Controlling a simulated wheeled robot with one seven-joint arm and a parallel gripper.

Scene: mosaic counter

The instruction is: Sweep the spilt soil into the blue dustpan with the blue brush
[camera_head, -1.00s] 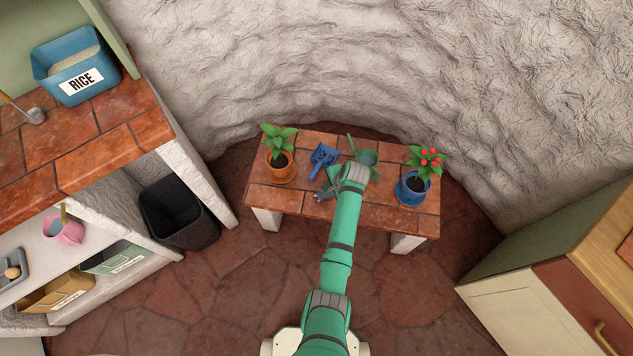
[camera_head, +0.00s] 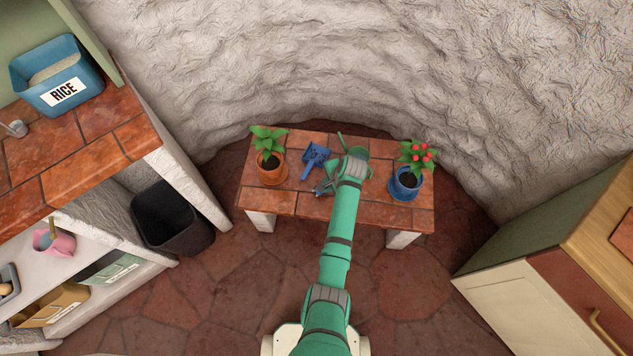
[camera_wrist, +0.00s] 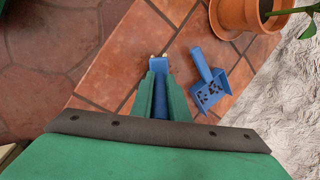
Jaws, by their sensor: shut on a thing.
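My gripper (camera_wrist: 160,98) is shut on the blue brush (camera_wrist: 159,64), whose blue part shows between the two green fingers with pale bits at its far end. In the head view my gripper (camera_head: 324,187) is over the tiled bench, left of centre and partly hidden by my wrist. The blue dustpan (camera_wrist: 239,76) lies on the bench to the right of the brush, apart from it, with dark soil crumbs (camera_wrist: 208,92) in its pan. It also shows in the head view (camera_head: 314,155). I cannot make out loose soil on the tiles.
A terracotta pot (camera_head: 271,172) with a leafy plant stands on the bench's left, near the dustpan. A blue pot (camera_head: 404,187) with red flowers stands on the right. A green vessel (camera_head: 356,146) is partly behind my wrist. A black bin (camera_head: 172,217) stands on the floor at left.

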